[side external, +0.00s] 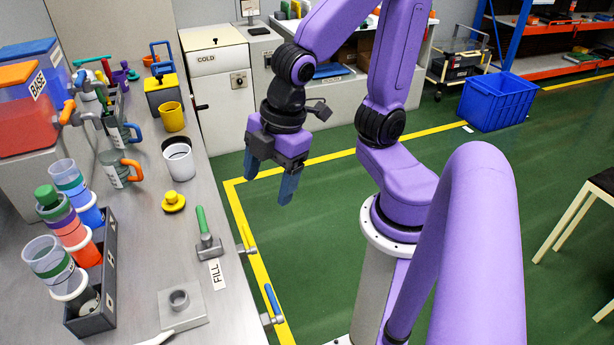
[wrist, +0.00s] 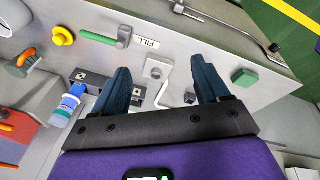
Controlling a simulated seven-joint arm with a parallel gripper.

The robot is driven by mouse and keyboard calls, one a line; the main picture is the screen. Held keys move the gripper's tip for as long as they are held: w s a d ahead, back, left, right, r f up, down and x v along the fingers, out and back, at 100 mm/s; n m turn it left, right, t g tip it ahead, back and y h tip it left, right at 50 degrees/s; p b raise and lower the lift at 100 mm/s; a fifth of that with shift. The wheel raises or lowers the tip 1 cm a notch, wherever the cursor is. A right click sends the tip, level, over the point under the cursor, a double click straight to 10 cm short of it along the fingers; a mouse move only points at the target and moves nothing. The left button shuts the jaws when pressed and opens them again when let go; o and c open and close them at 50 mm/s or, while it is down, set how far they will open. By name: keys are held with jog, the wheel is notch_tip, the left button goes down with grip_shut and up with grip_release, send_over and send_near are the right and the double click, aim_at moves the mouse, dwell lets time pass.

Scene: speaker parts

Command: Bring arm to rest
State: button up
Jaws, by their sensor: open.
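My purple arm is raised to the right of the steel counter (side external: 225,300) in the side view. My gripper (side external: 268,179) points down with its two blue-grey fingers spread apart. Nothing is between them. It hangs in the air, apart from the counter and everything on it. In the wrist view my gripper (wrist: 160,66) is also open, with the counter top seen past the fingers.
Near the counter's front edge lie a green-handled tool (side external: 205,228), a FILL label (side external: 216,274) and a grey ringed block (side external: 182,302). A dark tray (side external: 103,290) holds several cups. A yellow knob (side external: 173,202) sits nearby. A blue crate (side external: 497,101) stands on the open green floor.

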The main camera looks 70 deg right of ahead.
jog(key=s+d+f+m+g+h, duration=0.1)
jog(key=s+d+m+g, duration=0.1)
jog(key=s+d, duration=0.2)
jog(key=s, duration=0.2)
jog(key=shift+s, duration=0.35)
dwell(1.9)
